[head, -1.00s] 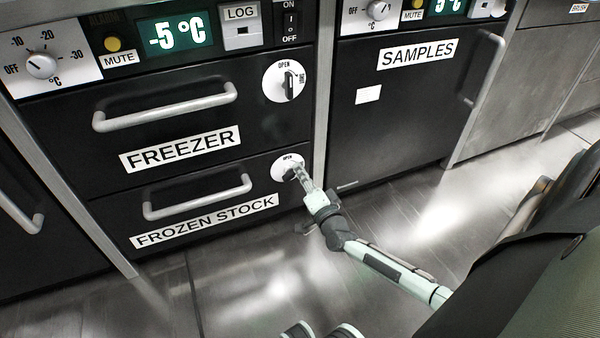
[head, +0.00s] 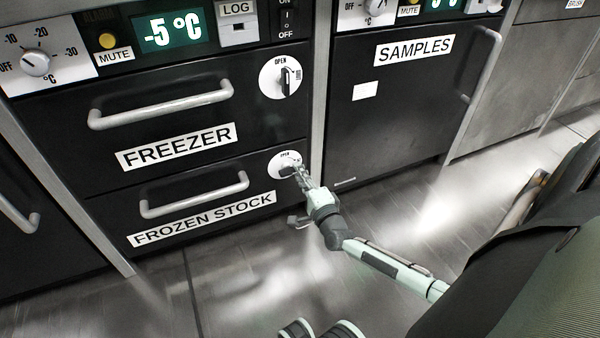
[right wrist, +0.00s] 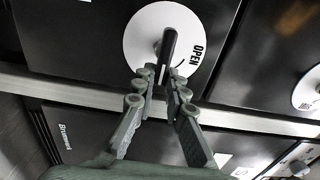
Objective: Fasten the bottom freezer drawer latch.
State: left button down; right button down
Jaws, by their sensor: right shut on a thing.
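The bottom drawer, labelled FROZEN STOCK (head: 160,180), sits flush in the freezer front, with a grey bar handle (head: 195,196). Its latch is a round white plate (head: 276,160) marked OPEN, at the drawer's upper right. In the right wrist view the dark latch knob (right wrist: 168,48) stands nearly upright on its white plate (right wrist: 140,35), with OPEN to its right. My right gripper (head: 296,168) reaches the latch from the lower right. Its fingertips (right wrist: 160,82) are shut on the lower end of the knob. In the head view the fingers hide most of the knob. My left gripper is out of view.
The upper FREEZER drawer (head: 75,135) has its own latch (head: 286,80), with the knob upright. A SAMPLES cabinet (head: 395,110) stands to the right. The floor (head: 250,270) in front is clear.

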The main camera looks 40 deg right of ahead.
dwell(0.3)
jog(key=c, duration=1.6)
grip_release()
jog(key=shift+o, duration=0.2)
jog(key=v, duration=1.2)
